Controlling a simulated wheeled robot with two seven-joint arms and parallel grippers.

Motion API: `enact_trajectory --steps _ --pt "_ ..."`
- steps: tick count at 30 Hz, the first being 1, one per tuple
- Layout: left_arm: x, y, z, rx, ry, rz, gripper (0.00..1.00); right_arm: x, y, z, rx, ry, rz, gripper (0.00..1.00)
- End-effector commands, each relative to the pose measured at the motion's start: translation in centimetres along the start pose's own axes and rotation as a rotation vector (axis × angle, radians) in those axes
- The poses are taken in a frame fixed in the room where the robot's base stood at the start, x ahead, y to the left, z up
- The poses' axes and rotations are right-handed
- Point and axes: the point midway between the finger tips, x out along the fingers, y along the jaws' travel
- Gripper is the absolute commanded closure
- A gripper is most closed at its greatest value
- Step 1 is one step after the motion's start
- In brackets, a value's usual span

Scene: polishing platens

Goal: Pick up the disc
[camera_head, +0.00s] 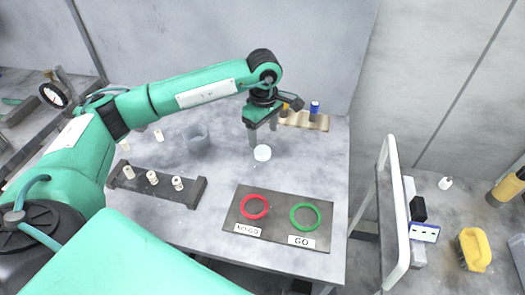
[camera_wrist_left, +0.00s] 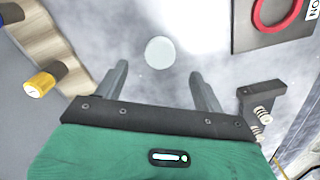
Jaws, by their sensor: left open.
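A small white disc (camera_head: 262,153) lies flat on the grey table under my left gripper. In the left wrist view the disc (camera_wrist_left: 160,52) shows pale and round, beyond the fingertips and between their lines. My left gripper (camera_head: 264,143) points down above the table at the disc, fingers apart and empty. In the left wrist view both fingers of the gripper (camera_wrist_left: 158,80) stand wide apart. The height of the fingertips above the disc is hard to tell. My right gripper is not in view.
A dark mat (camera_head: 277,240) with a red ring (camera_head: 254,197) and a green ring (camera_head: 305,205) lies at the front. A dark rack (camera_head: 157,186) with white pegs stands left. A wooden holder (camera_head: 305,121) with capped bottles stands behind.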

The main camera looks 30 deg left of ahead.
Motion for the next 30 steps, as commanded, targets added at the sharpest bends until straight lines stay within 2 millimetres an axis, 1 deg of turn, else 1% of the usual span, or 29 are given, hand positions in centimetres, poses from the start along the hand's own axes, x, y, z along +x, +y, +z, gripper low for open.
enact_trajectory --steps 3,7,11,13,15,18,21,26,29,30 --pt "1.3 0.0 0.0 0.001 0.0 -0.001 0.3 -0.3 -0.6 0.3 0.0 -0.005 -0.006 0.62" --pt "1.9 0.0 0.0 0.0 -0.001 0.0 0.3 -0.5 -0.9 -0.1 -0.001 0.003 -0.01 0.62" --pt "3.4 -0.1 0.0 -0.001 -0.001 -0.003 0.3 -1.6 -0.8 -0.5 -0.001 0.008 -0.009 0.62" --pt "4.5 -0.2 0.0 0.0 -0.001 -0.004 0.3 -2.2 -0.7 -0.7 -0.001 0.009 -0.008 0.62" --pt "5.6 -0.1 -0.1 0.0 -0.001 -0.003 0.3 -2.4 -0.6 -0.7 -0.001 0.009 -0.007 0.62" --pt "6.6 -0.1 -0.1 0.0 -0.001 0.0 0.3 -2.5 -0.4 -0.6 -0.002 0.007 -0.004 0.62" --pt "7.0 -0.1 -0.1 0.0 0.0 0.001 0.3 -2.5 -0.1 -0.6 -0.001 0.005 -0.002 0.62" --pt "7.0 -0.1 -0.1 0.0 0.0 0.002 0.3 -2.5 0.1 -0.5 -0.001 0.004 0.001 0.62" --pt "7.0 -0.1 -0.1 0.0 0.0 0.001 0.47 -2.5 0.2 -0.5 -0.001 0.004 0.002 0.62" --pt "7.0 -0.1 -0.1 0.0 0.0 0.001 0.55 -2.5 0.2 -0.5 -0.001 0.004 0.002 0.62"
